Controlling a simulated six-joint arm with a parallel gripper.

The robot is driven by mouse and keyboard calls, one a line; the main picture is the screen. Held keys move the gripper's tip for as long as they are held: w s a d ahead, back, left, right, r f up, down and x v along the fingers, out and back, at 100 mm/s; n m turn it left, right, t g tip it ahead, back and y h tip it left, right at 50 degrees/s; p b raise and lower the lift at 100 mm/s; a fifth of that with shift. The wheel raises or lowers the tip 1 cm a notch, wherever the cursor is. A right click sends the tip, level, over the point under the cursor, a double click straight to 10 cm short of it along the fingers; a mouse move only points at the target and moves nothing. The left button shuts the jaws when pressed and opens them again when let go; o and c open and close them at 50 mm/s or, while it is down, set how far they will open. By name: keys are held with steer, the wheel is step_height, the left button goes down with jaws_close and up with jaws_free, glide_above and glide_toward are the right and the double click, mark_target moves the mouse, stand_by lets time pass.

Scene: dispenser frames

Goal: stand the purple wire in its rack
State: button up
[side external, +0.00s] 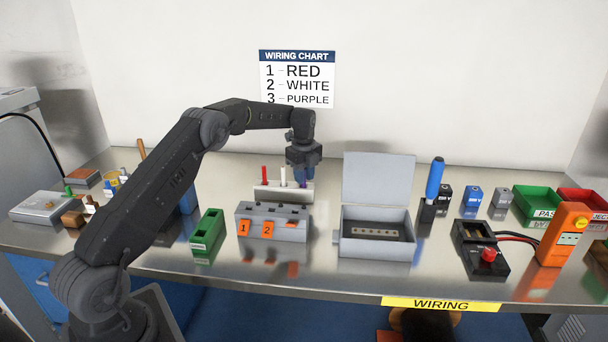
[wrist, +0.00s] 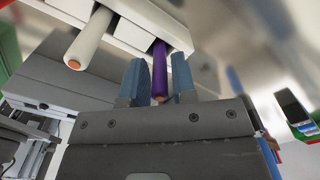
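The purple wire (wrist: 160,72) stands in the white rack (wrist: 183,38), its orange-tipped end toward the wrist camera. The rack also shows in the side external view (side external: 270,195), where most of the purple wire is hidden by my gripper (side external: 303,176). In the wrist view the blue fingers of my gripper (wrist: 159,84) are on either side of the purple wire, with narrow gaps beside it, so my gripper looks open around it. A white wire (side external: 283,177) and a red wire (side external: 264,174) stand upright in the same rack.
A grey block with orange number tags (side external: 272,224) stands in front of the rack. An open grey box (side external: 377,246) is to the right and a green block (side external: 207,232) to the left. The wiring chart (side external: 297,78) lists red, white, purple.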

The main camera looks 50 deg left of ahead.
steer(key=shift+o, duration=1.2)
steer(key=shift+r, duration=0.15)
step_height(320, 180, up, 12)
steer(key=shift+f, duration=0.15)
steer(key=s+d+r+n+t, duration=0.3)
steer(key=s+d+r+n, duration=0.5)
steer(key=s+d+r, duration=0.7)
steer(key=s+d+f+n+t, duration=0.1)
steer(key=s+d+f+n, duration=0.2)
steer(key=s, duration=0.4)
steer(key=s+d+f+n, duration=0.3)
steer(key=s, duration=0.4)
steer(key=s+d+f+n+t, duration=0.1)
steer(key=s+d+f+n, duration=0.2)
steer(key=s, duration=0.4)
steer(key=shift+s+d+f+n+t, duration=0.15)
steer(key=shift+d+f+n+t, duration=0.15)
steer(key=shift+d+n, duration=0.25)
